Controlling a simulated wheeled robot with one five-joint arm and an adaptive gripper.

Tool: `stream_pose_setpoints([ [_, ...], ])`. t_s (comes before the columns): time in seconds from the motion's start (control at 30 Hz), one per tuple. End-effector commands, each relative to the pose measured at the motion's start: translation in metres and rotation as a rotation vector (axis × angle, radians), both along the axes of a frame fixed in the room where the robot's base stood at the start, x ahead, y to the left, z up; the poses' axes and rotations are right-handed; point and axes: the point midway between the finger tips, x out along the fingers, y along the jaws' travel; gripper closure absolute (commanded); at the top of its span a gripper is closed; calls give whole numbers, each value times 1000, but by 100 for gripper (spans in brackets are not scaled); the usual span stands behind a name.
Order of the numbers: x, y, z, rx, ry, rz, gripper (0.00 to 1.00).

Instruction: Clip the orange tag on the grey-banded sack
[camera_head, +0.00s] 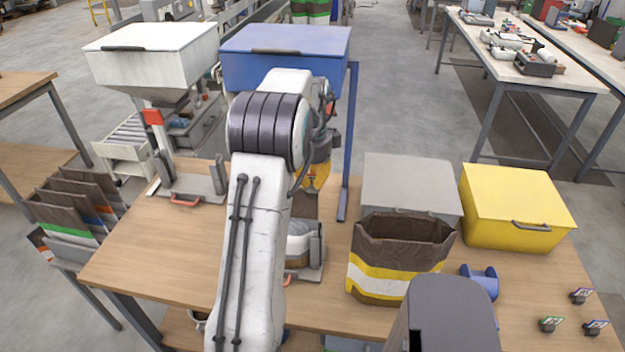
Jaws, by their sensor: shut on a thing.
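My gripper (318,160) is beyond my arm, beneath the blue hopper, and largely hidden by the arm. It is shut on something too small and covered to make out. An orange-yellow patch shows at its lower end; I cannot tell whether this is the orange tag. Below it, a brown sack with a pale greyish band (299,230) stands at the filling stand, partly hidden by my arm. No orange tag shows clearly elsewhere.
An open brown sack with yellow and white bands (382,286) stands right of my arm, before a grey bin (408,180) and a yellow bin (515,205). Small tags (581,296) stand at the right. Folded sacks (75,210) lean at left.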

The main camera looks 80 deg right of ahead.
Motion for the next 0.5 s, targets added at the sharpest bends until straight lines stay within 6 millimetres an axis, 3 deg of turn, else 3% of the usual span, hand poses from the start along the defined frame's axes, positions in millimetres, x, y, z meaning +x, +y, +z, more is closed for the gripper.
stream_pose_setpoints([
  [0.5, 0, 1, -7, 4, 0, 0, 100],
])
